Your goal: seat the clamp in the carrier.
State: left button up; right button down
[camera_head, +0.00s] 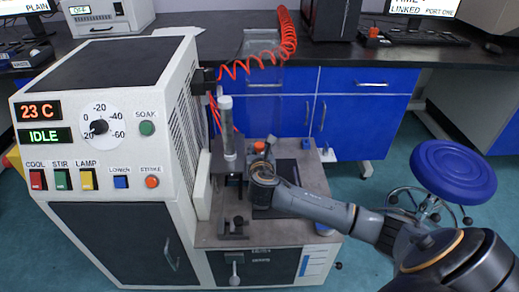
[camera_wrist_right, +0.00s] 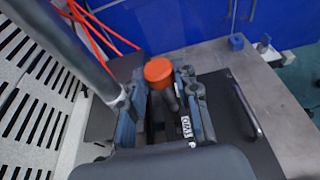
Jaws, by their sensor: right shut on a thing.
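My right gripper (camera_head: 264,158) is over the machine's metal deck, beside the upright column, and largely hides what it holds in the head view. In the right wrist view the gripper (camera_wrist_right: 163,92) is shut on a dark piece with an orange round knob (camera_wrist_right: 158,72), which I take to be the clamp. The orange knob also shows in the head view (camera_head: 259,146). The carrier is probably the dark fixture (camera_head: 235,183) at the column's foot. I cannot tell whether the clamp touches it. My left gripper is not in view.
The white control cabinet (camera_head: 105,135) stands close on the left, with its vented side facing the column (camera_head: 227,125). A coiled red hose (camera_head: 262,62) hangs behind. A dark plate (camera_wrist_right: 248,125) with a handle lies right of the gripper. A blue stool (camera_head: 453,170) stands right.

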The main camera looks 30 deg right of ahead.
jog(key=shift+f+b, duration=0.4)
jog(key=shift+f, duration=0.5)
jog(key=c, duration=1)
grip_release()
jog(key=shift+c, duration=0.2)
jog(key=shift+o, duration=0.6)
jog(key=shift+f, duration=0.15)
jog(key=v, duration=1.2)
